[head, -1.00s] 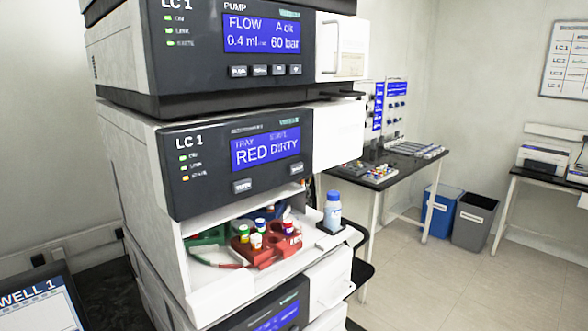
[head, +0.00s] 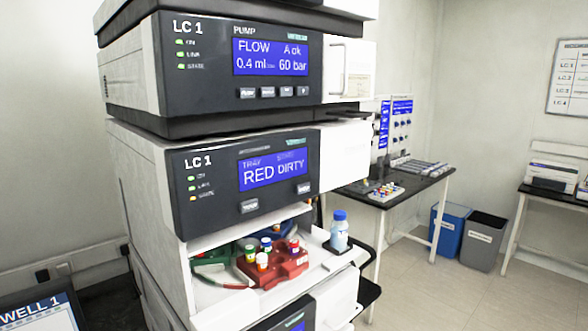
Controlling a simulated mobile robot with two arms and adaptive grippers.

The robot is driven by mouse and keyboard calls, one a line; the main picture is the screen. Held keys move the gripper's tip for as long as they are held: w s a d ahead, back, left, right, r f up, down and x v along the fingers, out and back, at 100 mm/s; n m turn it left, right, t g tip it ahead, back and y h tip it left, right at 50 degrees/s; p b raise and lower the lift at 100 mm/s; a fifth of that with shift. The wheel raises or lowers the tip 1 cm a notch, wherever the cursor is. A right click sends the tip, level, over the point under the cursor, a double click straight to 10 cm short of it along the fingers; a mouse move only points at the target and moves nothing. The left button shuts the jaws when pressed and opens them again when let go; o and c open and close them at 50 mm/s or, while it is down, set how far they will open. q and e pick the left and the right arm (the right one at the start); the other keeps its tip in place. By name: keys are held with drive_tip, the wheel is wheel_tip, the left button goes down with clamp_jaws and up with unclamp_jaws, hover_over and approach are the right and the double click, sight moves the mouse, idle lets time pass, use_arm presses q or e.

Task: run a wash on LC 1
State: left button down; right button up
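The LC 1 stack stands close in front of me. Its pump module (head: 200,75) has a blue screen (head: 271,57) reading FLOW 0.4 ml, A ok, 60 bar. The autosampler module below it, also marked LC 1, has a screen (head: 273,172) reading TRAY RED, STATE DIRTY. Two buttons, left (head: 249,206) and right (head: 304,186), sit under that screen; their labels are too small to read. In the open bay below, a red tray (head: 290,266) holds several capped vials, with a green tray (head: 208,262) behind. A blue-capped bottle (head: 339,231) stands at the bay's right. Neither gripper is in view.
A monitor reading WELL 1 (head: 40,315) is at the lower left. A side bench (head: 420,192) with vials and racks stands at the back. A blue bin (head: 449,232) and a grey bin (head: 483,241) stand on the floor, beside a printer table (head: 555,200).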

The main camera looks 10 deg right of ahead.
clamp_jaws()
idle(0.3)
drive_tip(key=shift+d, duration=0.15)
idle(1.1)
